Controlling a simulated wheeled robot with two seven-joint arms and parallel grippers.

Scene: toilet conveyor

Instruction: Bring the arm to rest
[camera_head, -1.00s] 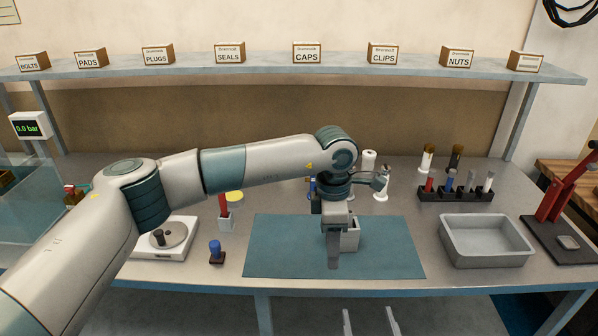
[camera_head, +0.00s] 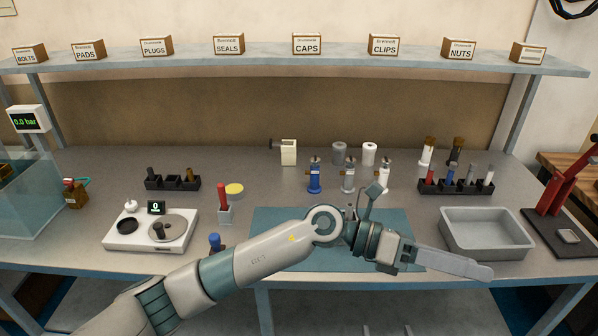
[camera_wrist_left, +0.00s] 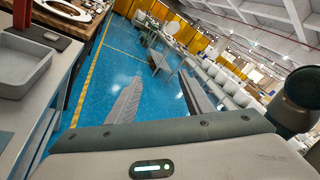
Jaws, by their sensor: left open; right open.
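My left arm (camera_head: 265,250) comes in from the lower left and crosses in front of the blue-green mat (camera_head: 265,225). My left gripper (camera_head: 480,271) points right, beyond the mat and in front of the grey tray (camera_head: 487,249). In the left wrist view its two fingers (camera_wrist_left: 162,98) stand apart with nothing between them, with blue floor behind. My right gripper (camera_head: 387,331) shows only as two pale fingertips at the bottom edge, apart and empty, below the table front. The arm hides part of the mat.
A scale (camera_head: 122,238) stands at the left and a blue-topped stamp (camera_head: 214,242) near the arm. Valves (camera_head: 315,178) and a white box (camera_head: 288,153) stand at the back. A dark rack (camera_head: 455,189) is behind the tray; a red press (camera_head: 553,205) is at the right.

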